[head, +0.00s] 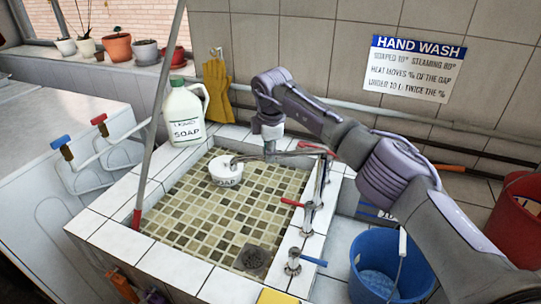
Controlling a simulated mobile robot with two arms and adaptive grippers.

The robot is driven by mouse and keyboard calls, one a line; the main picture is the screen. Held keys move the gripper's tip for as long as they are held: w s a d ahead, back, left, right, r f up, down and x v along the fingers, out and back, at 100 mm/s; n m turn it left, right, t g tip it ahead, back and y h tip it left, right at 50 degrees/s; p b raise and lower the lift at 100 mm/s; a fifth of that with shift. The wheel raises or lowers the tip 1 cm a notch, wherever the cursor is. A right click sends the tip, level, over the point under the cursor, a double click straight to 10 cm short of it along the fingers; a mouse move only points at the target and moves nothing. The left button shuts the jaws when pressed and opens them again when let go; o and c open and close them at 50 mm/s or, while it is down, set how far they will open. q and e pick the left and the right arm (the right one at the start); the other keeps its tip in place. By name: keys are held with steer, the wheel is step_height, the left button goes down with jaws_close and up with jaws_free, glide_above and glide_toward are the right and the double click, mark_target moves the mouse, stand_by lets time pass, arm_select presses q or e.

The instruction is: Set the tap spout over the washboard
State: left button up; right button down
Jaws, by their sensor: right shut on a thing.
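The tap spout (290,154) is a thin metal pipe running left from the tap (318,185) on the sink's right rim. Its curved end (234,160) is above the white soap tub (226,172), towards the back of the tiled sink (205,205). My right gripper (269,152) reaches in from the right and is shut on the spout, partly hiding it. I cannot make out a washboard in this view. My left gripper is not in view.
A soap jug (185,117) stands on the back left rim, with yellow gloves (217,90) hanging behind. A pole (158,110) rises at the left rim. A blue bucket (383,270) stands right of the sink. The sink floor is mostly clear, with a drain (252,260) near the front.

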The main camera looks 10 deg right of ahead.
steer(key=shift+w, duration=0.2)
stand_by(0.3)
steer(key=c, duration=1)
jaws_free()
steer(key=shift+d, duration=0.1)
steer(key=shift+c, duration=0.2)
step_height(320, 180, up, 12)
steer(key=s, duration=0.2)
steer(key=shift+s, duration=0.25)
steer(key=shift+f, duration=0.1)
